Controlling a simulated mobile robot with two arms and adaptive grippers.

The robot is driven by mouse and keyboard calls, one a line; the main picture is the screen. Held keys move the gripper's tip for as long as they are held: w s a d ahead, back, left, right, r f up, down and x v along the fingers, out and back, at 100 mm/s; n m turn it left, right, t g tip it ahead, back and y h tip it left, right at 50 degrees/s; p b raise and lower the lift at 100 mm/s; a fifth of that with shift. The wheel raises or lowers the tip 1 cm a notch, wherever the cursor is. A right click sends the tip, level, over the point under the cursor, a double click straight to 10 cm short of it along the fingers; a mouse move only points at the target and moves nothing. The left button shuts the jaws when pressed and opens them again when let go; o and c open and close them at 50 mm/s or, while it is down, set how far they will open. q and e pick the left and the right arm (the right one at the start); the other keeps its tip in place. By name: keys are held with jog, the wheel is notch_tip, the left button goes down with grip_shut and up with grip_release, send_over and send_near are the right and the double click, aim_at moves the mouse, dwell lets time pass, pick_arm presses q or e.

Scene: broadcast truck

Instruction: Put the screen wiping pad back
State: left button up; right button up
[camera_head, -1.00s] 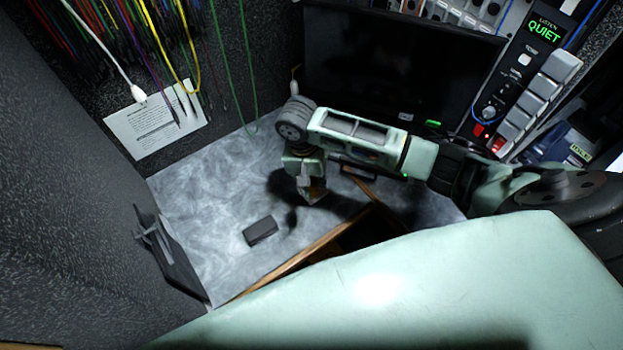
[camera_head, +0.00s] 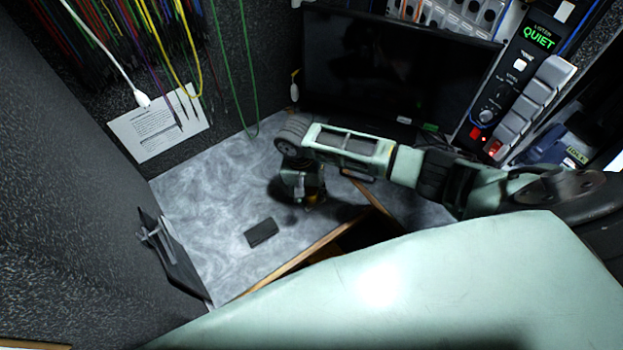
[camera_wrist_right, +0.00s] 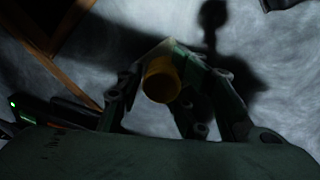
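A small dark grey block (camera_head: 261,232), which looks like the wiping pad, lies flat on the grey marbled desk (camera_head: 215,190). My right gripper (camera_head: 313,202) points down over the desk, to the right of the block and apart from it. In the right wrist view my right gripper (camera_wrist_right: 168,50) has its fingers around a yellow-orange cylinder (camera_wrist_right: 162,80). I cannot tell whether it is gripped, or how far the fingers are closed. A dark edge in that view's top right corner may be the block. My left gripper is not in view.
A dark bracket (camera_head: 172,255) is on the left wall. A black monitor (camera_head: 395,70) stands at the back, with a button panel (camera_head: 520,95) to its right. Cables hang above a paper sheet (camera_head: 158,125). A wooden edge (camera_head: 305,252) borders the desk. The desk's left part is clear.

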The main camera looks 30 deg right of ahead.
aim_at(308, 191)
jog(key=shift+s+f, duration=0.25)
jog(key=shift+f, duration=0.1)
jog(key=shift+d+r, duration=0.1)
jog(key=shift+r, duration=0.05)
jog(key=shift+f+b, duration=0.2)
jog(key=shift+b, duration=0.2)
jog(key=shift+f+b, duration=0.2)
jog(key=shift+b, duration=0.3)
jog(key=r, duration=0.5)
jog(key=a+r, duration=0.1)
jog(key=r, duration=0.2)
jog(key=shift+w+r, duration=0.25)
jog(key=shift+w, duration=0.1)
